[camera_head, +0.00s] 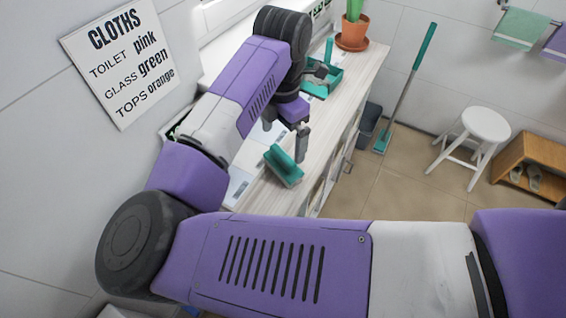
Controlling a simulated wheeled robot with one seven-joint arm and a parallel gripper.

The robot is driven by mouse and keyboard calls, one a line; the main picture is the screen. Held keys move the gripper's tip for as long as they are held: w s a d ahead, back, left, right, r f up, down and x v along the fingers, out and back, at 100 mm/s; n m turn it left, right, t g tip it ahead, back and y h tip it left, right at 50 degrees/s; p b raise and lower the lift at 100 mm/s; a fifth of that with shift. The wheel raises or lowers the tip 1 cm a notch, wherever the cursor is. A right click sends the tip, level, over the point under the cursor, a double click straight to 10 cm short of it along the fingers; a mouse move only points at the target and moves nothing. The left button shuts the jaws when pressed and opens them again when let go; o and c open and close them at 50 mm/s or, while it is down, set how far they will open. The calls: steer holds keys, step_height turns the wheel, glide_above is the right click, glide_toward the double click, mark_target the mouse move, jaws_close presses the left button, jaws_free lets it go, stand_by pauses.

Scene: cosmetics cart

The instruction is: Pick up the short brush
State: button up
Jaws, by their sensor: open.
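A teal block-like piece with a raised grip, which looks like the short brush (284,167), lies near the front edge of the pale wooden counter (340,97). Its bristles are not clear in this view. My gripper (285,128) is open and empty, pointing down just above and behind the teal piece. One grey finger shows close to the piece's upper right; the other is partly hidden by my wrist. I cannot tell the exact gap between finger and piece.
A teal dustpan-like tray (331,84) and a potted plant (352,34) stand farther back on the counter. A long-handled teal broom (409,80), a dark bin (367,126), a white stool (485,124) and a wooden shelf (540,155) stand on the floor. A wall sign hangs left.

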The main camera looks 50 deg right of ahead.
mark_target(283, 154)
steer(key=shift+s+a+f+p, duration=0.15)
steer(key=shift+f+p, duration=0.3)
steer(key=shift+f, duration=1)
steer(key=shift+s+a+f+p, duration=0.1)
steer(key=shift+f+p, duration=0.35)
steer(key=shift+f, duration=1)
steer(key=c, duration=1.5)
steer(key=shift+c, duration=0.2)
steer(key=shift+r, duration=0.15)
step_height(283, 154, up, 20)
steer(key=b, duration=0.3)
